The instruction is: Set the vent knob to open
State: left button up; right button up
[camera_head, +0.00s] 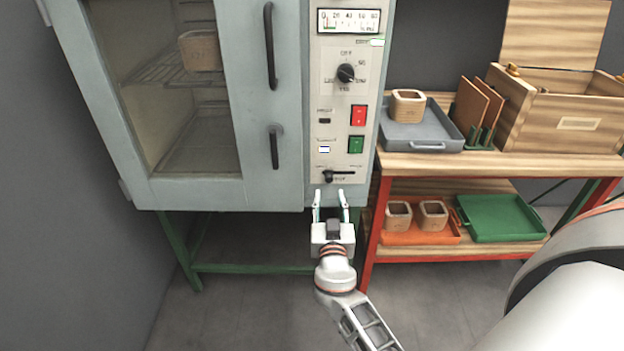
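The oven's control panel (333,130) faces me. Low on it sits a small black knob (328,176) with a short bar reaching right, over small print that I cannot read; it looks like the vent knob. A larger black dial (346,73) with an OFF mark sits higher up. My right gripper (331,194) points up at the panel's lower end, just below the small knob in the picture. Its two fingers are apart with nothing between them. I cannot tell how far its tips are from the panel. My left gripper is not in view.
Red (358,116) and green (356,144) switches sit above the small knob. The oven door handles (274,146) stick out to the left. A wooden bench (400,163) with trays and a box stands close on the right. The floor below the oven is mostly clear.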

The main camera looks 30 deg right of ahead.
aim_at(331, 180)
jog(key=p+x, duration=0.1)
jog(key=x, duration=0.6)
jog(key=shift+w+d, duration=0.2)
jog(key=shift+w, duration=0.05)
grip_shut()
jog(key=shift+s+d, duration=0.15)
jog(key=s+d, duration=0.1)
jog(key=s+d+b, duration=0.1)
jog(key=d, duration=0.1)
jog(key=s+d, duration=0.1)
jog(key=shift+d+f+b, duration=0.15)
jog(key=shift+d+b, duration=0.15)
jog(key=shift+d, duration=0.3)
